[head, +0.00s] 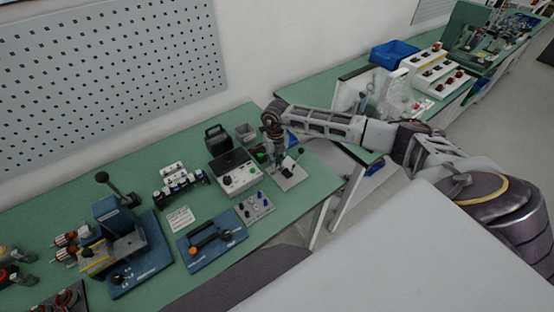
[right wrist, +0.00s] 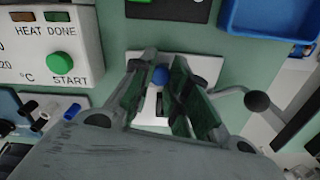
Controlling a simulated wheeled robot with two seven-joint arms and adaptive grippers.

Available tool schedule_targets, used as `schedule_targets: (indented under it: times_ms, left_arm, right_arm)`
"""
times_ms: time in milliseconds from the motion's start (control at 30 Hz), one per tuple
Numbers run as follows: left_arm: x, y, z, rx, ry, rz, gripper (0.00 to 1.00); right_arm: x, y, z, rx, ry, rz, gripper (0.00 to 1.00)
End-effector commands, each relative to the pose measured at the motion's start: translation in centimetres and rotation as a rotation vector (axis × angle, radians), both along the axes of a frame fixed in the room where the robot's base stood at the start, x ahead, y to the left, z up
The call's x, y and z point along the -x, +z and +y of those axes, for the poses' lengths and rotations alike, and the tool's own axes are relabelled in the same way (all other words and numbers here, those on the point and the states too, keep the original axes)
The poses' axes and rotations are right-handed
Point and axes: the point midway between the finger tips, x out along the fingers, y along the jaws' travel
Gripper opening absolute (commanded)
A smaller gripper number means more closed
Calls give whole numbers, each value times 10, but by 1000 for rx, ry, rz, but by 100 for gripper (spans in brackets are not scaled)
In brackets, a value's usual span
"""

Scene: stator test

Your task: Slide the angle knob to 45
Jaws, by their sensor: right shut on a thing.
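A small blue knob (right wrist: 160,76) sits between the fingertips of my right gripper (right wrist: 162,88) in the right wrist view. It belongs to a fixture with a white base plate (right wrist: 205,66) and a dark slot below the knob. The gripper is shut on the knob, and its fingers hide part of the fixture. In the head view, my right gripper (head: 272,150) points down over this fixture, whose light base plate (head: 292,178) shows at its right. I cannot read any angle marks. My left gripper is not in view.
A crank arm with a black ball (right wrist: 257,101) sticks out at the fixture's right. A white heater box (right wrist: 45,50) with a green START button stands to the left. A blue bin (right wrist: 268,18) is behind. Blue tool bases (head: 212,241) stand on the green bench's left.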

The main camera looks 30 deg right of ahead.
Motion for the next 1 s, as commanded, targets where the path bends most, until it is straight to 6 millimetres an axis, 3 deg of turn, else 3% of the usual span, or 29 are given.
schedule_targets:
  times_ms: [167, 467, 500, 667, 1000]
  left_arm:
    - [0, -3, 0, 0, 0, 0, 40]
    - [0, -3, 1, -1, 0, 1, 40]
    - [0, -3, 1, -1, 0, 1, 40]
    - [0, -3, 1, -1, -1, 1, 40]
    - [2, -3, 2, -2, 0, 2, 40]
  right_arm:
    - [1, 0, 21, -3, 4, -1, 0]
    - [2, 0, 24, -5, 3, -1, 0]
    - [2, 0, 24, -6, 4, -1, 22]
    - [2, 0, 24, -5, 3, 0, 41]
    - [2, 1, 22, -2, 1, 0, 41]
